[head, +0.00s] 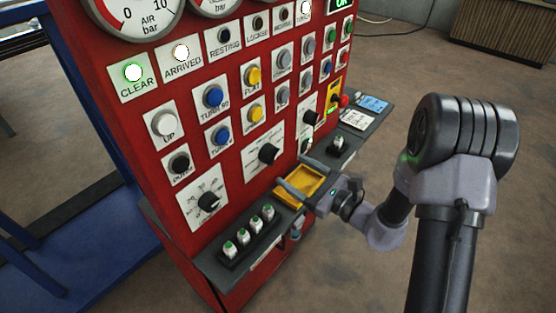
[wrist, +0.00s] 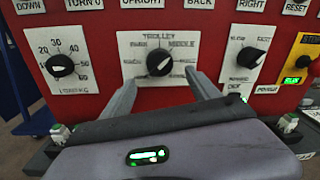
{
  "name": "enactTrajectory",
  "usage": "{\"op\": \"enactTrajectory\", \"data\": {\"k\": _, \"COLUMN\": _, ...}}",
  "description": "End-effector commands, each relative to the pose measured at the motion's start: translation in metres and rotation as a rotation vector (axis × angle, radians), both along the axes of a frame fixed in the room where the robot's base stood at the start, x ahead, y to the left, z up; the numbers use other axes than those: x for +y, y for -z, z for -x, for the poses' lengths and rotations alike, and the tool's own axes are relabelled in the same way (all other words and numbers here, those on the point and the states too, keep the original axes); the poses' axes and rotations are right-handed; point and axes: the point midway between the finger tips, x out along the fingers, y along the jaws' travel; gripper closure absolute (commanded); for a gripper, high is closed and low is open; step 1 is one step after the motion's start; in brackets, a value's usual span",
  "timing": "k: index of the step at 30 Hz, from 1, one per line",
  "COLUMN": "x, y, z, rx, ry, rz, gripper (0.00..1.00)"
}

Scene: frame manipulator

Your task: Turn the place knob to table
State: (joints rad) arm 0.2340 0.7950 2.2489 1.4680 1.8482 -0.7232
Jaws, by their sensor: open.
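The place knob is a round black knob on a white plate on the red panel. It shows in the wrist view (wrist: 160,62) and in the head view (head: 268,153). Its plate reads "TROLLEY" and "MIDDLE"; other words are blurred or hidden by a finger. The knob's pointer seems tilted up and right, but its exact setting is hard to read. My gripper (head: 291,170) is open and empty in front of the panel, a little below the knob in the head view. In the wrist view its fingertips (wrist: 160,77) stand apart, one on each side of the knob, seemingly short of it.
A numbered dial knob (wrist: 60,66) is left of the place knob and another black knob (wrist: 250,57) is right. Below, a grey ledge carries a yellow tray (head: 300,184) under my gripper and several green-topped switches (head: 249,232) at left. Button rows are above.

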Motion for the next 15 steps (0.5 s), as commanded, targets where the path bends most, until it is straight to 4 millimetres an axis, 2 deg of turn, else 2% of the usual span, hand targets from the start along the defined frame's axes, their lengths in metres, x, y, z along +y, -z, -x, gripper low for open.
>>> {"op": "enactTrajectory", "data": {"k": 1, "x": 0.012, "y": 0.001, "z": -0.008, "rx": -0.003, "ry": -0.006, "rz": 0.001, "gripper": 0.30}}
{"op": "enactTrajectory", "data": {"k": 6, "x": 0.040, "y": 0.001, "z": -0.033, "rx": -0.001, "ry": -0.003, "rz": -0.001, "gripper": 0.30}}
{"op": "enactTrajectory", "data": {"k": 10, "x": 0.052, "y": 0.000, "z": -0.044, "rx": 0.000, "ry": -0.003, "rz": 0.000, "gripper": 0.30}}
{"op": "enactTrajectory", "data": {"k": 15, "x": 0.056, "y": 0.000, "z": -0.048, "rx": 0.001, "ry": -0.002, "rz": 0.000, "gripper": 0.30}}
